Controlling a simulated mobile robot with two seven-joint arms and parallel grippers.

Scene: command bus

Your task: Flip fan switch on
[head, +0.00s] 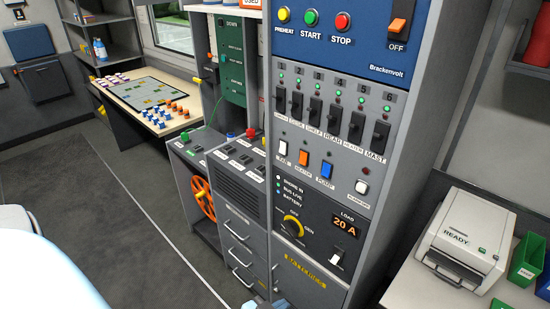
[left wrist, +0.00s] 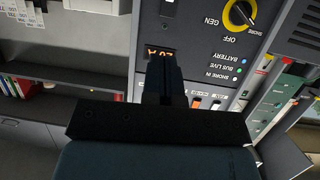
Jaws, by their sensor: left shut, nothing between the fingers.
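The fan switch (head: 283,147) is a white rocker at the left of a row on the grey panel in the head view. An orange heater rocker (head: 304,157) and a blue pump rocker (head: 326,169) sit to its right. Whether the fan rocker is tipped on or off is too small to tell. My left gripper (head: 264,302) barely shows at the bottom edge, well below the switch. In the left wrist view the fingers of my left gripper (left wrist: 165,75) are shut and empty, with the upside-down panel behind them. My right gripper is not seen.
Several black breaker levers (head: 315,110) stand above the rockers. A grey console (head: 243,170) stands to the left, and a white printer-like machine (head: 466,240) on a counter to the right.

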